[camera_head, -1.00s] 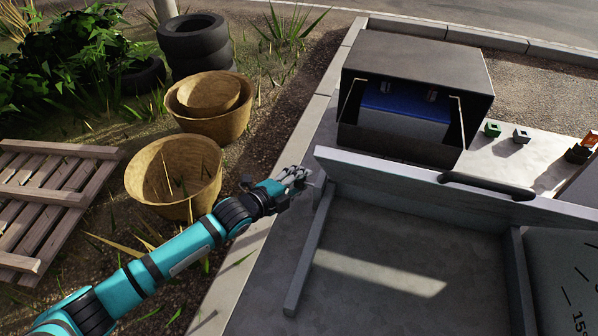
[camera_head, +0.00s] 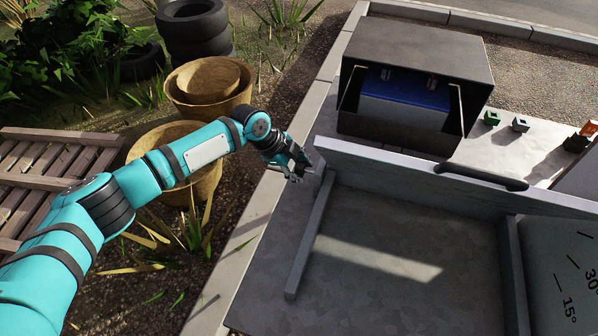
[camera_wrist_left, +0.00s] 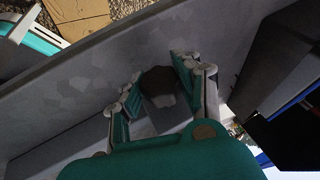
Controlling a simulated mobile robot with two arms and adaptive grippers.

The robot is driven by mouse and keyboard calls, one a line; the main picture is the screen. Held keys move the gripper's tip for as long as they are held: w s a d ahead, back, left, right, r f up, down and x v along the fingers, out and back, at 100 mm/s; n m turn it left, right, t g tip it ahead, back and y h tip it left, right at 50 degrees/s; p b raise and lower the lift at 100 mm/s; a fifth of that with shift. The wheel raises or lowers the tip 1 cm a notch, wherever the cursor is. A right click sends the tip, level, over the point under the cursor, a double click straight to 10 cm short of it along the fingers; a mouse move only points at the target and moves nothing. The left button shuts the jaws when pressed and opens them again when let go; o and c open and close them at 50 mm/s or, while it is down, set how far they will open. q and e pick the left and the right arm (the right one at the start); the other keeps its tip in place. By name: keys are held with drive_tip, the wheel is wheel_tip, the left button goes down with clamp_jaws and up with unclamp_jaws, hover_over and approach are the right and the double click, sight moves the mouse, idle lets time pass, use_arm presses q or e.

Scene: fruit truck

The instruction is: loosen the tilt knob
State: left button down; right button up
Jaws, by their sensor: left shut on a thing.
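My left gripper (camera_head: 298,171) is at the left end of the upright grey panel (camera_head: 400,172), its hand angled down to the right. In the left wrist view, its two fingers (camera_wrist_left: 158,92) stand on either side of a dark, rounded knob (camera_wrist_left: 159,78), and the gripper is shut on it. The knob sits against the mottled grey face of the metalwork. In the head view the knob is hidden by the fingers. My right gripper is not in view.
A dark open box (camera_head: 415,60) with blue contents stands behind the panel. A grey rail (camera_head: 312,235) lies on the flat bed. An angle scale (camera_head: 570,285) shows at the lower right.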

use_arm(q)
drive_tip(key=shift+n+g+y+b, duration=0.35)
drive_tip(key=shift+g+b, duration=0.4)
drive_tip(key=shift+g, duration=0.35)
drive_tip(key=c, duration=0.9)
unclamp_jaws()
drive_tip(key=v, duration=1.2)
drive_tip(key=shift+w, duration=0.1)
drive_tip(key=shift+d, duration=0.1)
